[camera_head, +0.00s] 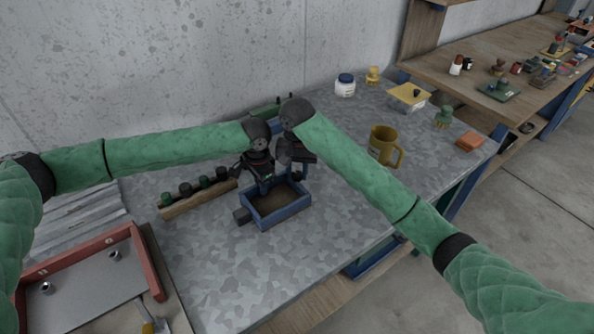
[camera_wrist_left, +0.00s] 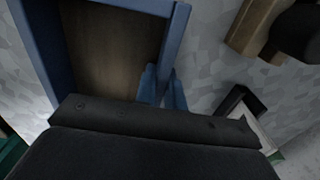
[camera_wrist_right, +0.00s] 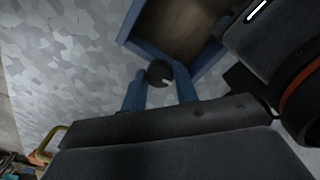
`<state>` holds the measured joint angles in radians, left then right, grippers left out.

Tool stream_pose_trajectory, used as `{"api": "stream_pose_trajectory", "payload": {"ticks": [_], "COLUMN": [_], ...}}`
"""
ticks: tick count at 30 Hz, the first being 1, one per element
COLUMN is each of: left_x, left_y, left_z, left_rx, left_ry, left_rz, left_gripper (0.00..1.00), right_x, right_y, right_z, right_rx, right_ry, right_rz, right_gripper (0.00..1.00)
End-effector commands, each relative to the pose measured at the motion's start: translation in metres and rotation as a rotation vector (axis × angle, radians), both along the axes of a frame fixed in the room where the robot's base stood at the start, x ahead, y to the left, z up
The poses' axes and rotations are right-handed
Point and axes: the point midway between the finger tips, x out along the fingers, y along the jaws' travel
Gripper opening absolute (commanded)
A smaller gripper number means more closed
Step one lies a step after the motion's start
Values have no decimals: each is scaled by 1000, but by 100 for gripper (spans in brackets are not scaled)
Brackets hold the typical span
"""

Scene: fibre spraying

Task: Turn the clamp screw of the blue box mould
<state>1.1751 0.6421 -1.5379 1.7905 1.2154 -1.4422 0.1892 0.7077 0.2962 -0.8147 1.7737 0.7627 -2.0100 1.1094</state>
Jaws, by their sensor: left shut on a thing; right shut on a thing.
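The blue box mould (camera_head: 286,216) stands on the grey table, open at the top with a brown inside. My left gripper (camera_head: 264,185) is at its back left; in the left wrist view its blue fingers (camera_wrist_left: 163,88) are shut on the mould's wall (camera_wrist_left: 176,38). My right gripper (camera_head: 303,171) is at the mould's back right. In the right wrist view its blue fingers (camera_wrist_right: 160,88) are shut around the dark round knob of the clamp screw (camera_wrist_right: 159,71), just outside the mould's wall. The knob is hidden in the head view.
A wooden rack (camera_head: 198,198) with several dark and green knobs lies left of the mould. A red-framed tray (camera_head: 90,247) is at the front left. A mustard mug (camera_head: 381,143), a white jar (camera_head: 345,86) and a brick-coloured block (camera_head: 469,142) stand to the right. The table's front middle is clear.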

Motion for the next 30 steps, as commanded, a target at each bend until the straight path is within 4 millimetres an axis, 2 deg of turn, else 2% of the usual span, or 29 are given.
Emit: {"api": "stream_pose_trajectory", "payload": {"ticks": [20, 21, 23, 24, 30], "left_x": [-1, -1, -1, -1, -1], "left_y": [-1, -1, -1, -1, 0], "left_z": [-1, -1, -1, -1, 0], "left_rx": [-1, -1, -1, 0, 0], "left_ry": [2, 2, 2, 2, 1], "left_rz": [-2, -2, -2, -2, -1], "left_gripper": [0, 0, 0, 0, 0], "right_x": [1, 1, 1, 1, 0], "right_y": [0, 0, 0, 0, 0], "right_z": [0, 0, 0, 0, 0], "right_rx": [1, 1, 0, 0, 0], "right_ry": [-2, -2, -1, -1, -1], "right_rz": [-58, -58, -58, -58, -57], "right_gripper": [7, 37, 49, 52, 52]}}
